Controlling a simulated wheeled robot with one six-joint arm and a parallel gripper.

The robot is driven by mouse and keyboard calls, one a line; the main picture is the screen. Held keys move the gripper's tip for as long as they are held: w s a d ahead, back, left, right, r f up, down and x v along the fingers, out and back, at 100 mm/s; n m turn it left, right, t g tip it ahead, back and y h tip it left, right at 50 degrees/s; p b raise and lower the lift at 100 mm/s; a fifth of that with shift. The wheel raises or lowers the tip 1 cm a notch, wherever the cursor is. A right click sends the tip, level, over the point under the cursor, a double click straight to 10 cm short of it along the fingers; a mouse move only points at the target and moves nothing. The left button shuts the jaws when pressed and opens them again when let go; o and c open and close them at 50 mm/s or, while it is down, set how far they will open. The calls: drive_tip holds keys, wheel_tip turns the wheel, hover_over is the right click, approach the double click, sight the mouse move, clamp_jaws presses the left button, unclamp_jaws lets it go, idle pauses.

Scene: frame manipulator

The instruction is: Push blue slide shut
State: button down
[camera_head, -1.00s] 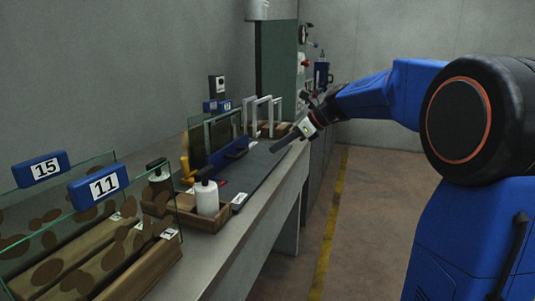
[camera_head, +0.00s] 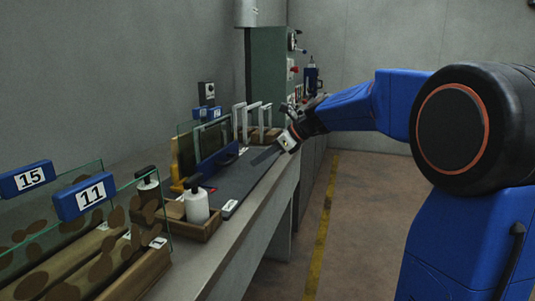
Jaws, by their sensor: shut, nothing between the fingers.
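A blue bar (camera_head: 218,162), which looks like the blue slide, runs along the foot of a dark upright panel (camera_head: 212,138) on the bench. I cannot tell how far open it is. My gripper (camera_head: 262,157) is shut and empty, reaching in from the right. Its dark fingers point left and down, over or near the dark grey plate (camera_head: 238,180), just right of the bar. I see no clear contact between them.
A wooden tray (camera_head: 207,232) with a white bottle (camera_head: 196,202) stands in front of the panel. Nearer are glass-sided racks with blue tags 11 (camera_head: 84,197) and 15 (camera_head: 28,178). White frames (camera_head: 253,120) stand behind. The floor right of the bench is clear.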

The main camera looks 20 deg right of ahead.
sight(230, 161)
drive_tip(key=x, duration=0.3)
drive_tip(key=shift+a+f, duration=0.1)
drive_tip(key=w+a, duration=0.2)
drive_tip(key=shift+a, duration=0.3)
drive_tip(key=shift+w+a+r, duration=0.25)
drive_tip(key=shift+w+a, duration=0.05)
drive_tip(key=shift+a, duration=0.15)
drive_tip(key=shift+w+a+r, duration=0.1)
drive_tip(key=shift+w+a, duration=0.5)
drive_tip(key=shift+a, duration=0.25)
drive_tip(key=shift+w+a, duration=0.6)
drive_tip(key=shift+a, duration=0.25)
